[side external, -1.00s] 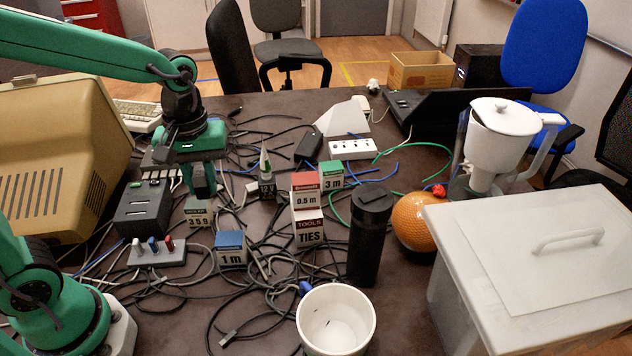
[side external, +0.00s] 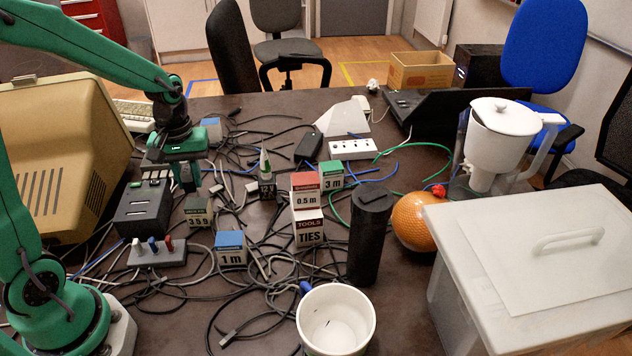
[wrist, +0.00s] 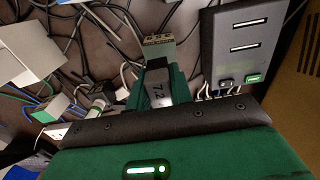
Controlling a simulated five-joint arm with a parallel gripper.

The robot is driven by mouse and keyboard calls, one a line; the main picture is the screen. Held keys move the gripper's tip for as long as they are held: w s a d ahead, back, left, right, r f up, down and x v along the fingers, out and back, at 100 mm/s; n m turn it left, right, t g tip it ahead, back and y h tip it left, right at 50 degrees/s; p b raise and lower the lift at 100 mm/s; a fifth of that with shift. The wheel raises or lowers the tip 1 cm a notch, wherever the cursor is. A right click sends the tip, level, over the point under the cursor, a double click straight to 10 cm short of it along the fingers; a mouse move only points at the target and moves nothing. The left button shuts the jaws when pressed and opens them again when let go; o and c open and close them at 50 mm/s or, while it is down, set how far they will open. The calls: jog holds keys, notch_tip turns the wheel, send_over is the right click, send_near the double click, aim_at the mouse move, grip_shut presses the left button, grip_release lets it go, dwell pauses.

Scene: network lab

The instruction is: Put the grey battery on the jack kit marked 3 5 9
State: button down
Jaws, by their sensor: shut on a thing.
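My gripper (side external: 187,180) is shut on the grey battery (wrist: 158,90), marked 7.2, which sits between the green fingers in the wrist view. In the side view the fingers hide most of the battery. The jack kit (side external: 198,211) is a small box with a dark green top, marked 3 5 9, standing on the table. My gripper is above the table, behind and a little left of the kit, apart from it. The kit's top is bare. In the wrist view the jack kit (wrist: 158,48) shows just beyond the fingertips.
A black charger (side external: 143,208) stands close left of the kit, with a switch box (side external: 157,252) in front. A blue-topped 1m box (side external: 230,248) and stacked red-topped boxes (side external: 307,210) stand to the right. Loose cables cover the table around them. A black cylinder (side external: 371,235) stands farther right.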

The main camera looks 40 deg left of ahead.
aim_at(192, 191)
jog(key=shift+f, duration=2)
jog(key=shift+f, duration=0.15)
jog(key=c, duration=1.3)
grip_release()
jog(key=shift+o, duration=0.2)
notch_tip(192, 191, up, 12)
jog(key=shift+r, duration=0.15)
